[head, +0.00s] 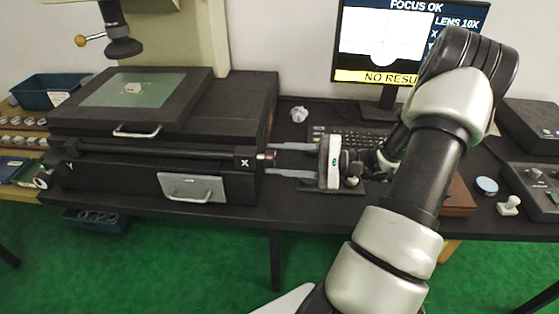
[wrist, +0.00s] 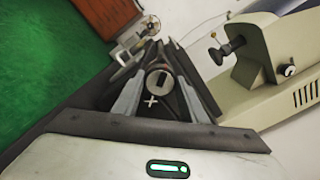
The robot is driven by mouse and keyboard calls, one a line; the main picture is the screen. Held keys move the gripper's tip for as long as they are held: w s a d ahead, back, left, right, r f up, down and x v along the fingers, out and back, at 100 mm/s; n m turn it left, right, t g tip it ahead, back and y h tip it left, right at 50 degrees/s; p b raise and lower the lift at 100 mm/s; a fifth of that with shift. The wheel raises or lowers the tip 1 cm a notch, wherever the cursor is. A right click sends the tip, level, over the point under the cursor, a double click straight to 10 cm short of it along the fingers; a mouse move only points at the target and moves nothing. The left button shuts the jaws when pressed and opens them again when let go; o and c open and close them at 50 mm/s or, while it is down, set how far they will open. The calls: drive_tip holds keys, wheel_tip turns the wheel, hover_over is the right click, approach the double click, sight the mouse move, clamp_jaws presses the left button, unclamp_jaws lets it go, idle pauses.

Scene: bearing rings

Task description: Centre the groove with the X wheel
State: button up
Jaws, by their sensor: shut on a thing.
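The X wheel (head: 267,156) is a small knob at the right end of the stage's front, beside a white X mark. A small pale part (head: 133,88) lies on the glass stage (head: 100,97). The monitor (head: 385,50) shows a pale image with a round shape low down; no groove can be made out.
The screen reads "FOCUS OK", "LENS 10X" and a partly hidden "NO RESU". The Y wheel (head: 41,180) is at the stage's left end. A keyboard (head: 350,146) lies behind my gripper. The microscope head (head: 123,46) hangs above the stage. A control box (head: 535,185) stands right.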

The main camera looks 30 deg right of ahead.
drive_tip(key=shift+n+b, duration=0.3)
drive_tip(key=shift+n, duration=0.7)
drive_tip(key=o, duration=1.1)
drive_tip(key=shift+c, duration=0.2)
drive_tip(key=p+v, duration=0.2)
drive_tip(key=v, duration=1.5)
drive_tip(key=shift+s+d, duration=0.2)
